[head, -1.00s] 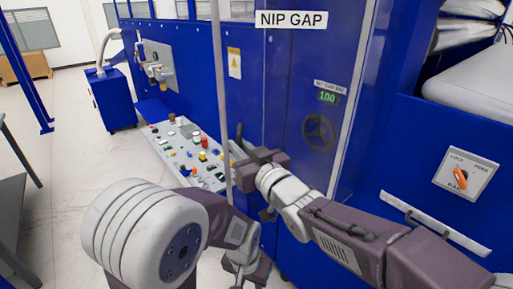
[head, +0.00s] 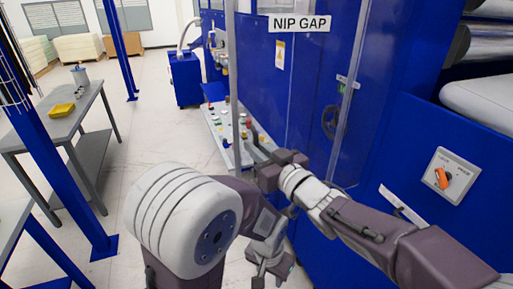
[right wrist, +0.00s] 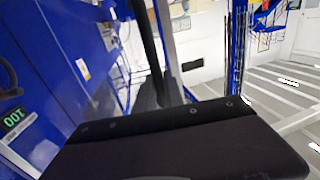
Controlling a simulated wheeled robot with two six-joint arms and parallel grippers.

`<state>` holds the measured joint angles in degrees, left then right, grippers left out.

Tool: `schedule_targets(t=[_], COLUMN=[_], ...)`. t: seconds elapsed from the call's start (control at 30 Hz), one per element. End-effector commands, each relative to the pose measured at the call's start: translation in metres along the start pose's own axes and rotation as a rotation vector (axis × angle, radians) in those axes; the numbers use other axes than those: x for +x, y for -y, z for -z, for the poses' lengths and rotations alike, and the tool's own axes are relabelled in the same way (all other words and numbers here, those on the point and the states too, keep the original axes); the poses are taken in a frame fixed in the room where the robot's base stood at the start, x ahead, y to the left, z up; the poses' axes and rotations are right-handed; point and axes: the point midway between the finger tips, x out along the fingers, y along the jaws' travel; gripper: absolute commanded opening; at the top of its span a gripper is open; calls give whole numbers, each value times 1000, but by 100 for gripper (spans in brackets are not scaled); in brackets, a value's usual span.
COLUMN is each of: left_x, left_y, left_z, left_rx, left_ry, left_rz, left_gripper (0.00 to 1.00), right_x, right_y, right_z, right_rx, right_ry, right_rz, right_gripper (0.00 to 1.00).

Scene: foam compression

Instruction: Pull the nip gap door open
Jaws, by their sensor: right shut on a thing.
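The nip gap door is a clear panel (head: 265,100) with a grey metal edge post (head: 233,70) and a NIP GAP sign (head: 299,24) at its top. The blue machine wall shows through it. The door appears to stand ajar; how wide is hard to tell. My right gripper (head: 265,165) is shut on the dark door handle (head: 256,140) beside the post. In the right wrist view the dark handle bar (right wrist: 148,45) runs up from my gripper (right wrist: 165,105). My left gripper (head: 270,265) hangs empty and low, below the right one; its jaw opening is unclear.
A rotary switch (head: 442,177) is on the blue panel at right. A handwheel (head: 330,121) is on the machine. At left stand a grey table (head: 85,125) and a blue post (head: 62,170). Floor between is open.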

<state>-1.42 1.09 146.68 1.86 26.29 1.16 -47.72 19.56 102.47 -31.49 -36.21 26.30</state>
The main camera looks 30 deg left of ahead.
Motion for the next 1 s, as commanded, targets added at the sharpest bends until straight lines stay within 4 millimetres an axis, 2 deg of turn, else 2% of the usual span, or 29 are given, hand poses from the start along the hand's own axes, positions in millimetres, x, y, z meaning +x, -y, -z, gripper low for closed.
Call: schedule_targets(t=[0.47,0.5,0.83,1.0], left_x=[0,0,1,9], left_y=[0,0,0,0], left_z=[0,0,0,-1], left_rx=[0,0,0,0], left_ry=[0,0,0,0], left_rz=[0,0,0,0], left_gripper=[36,36,36,36], right_x=[0,0,-2,-24], right_y=[0,0,0,-1], right_z=[3,3,1,-1], right_rx=[-1,-1,-1,-1], right_ry=[-7,-7,-3,-4], right_rz=[0,0,-1,-3], right_gripper=[0,21,21,21])
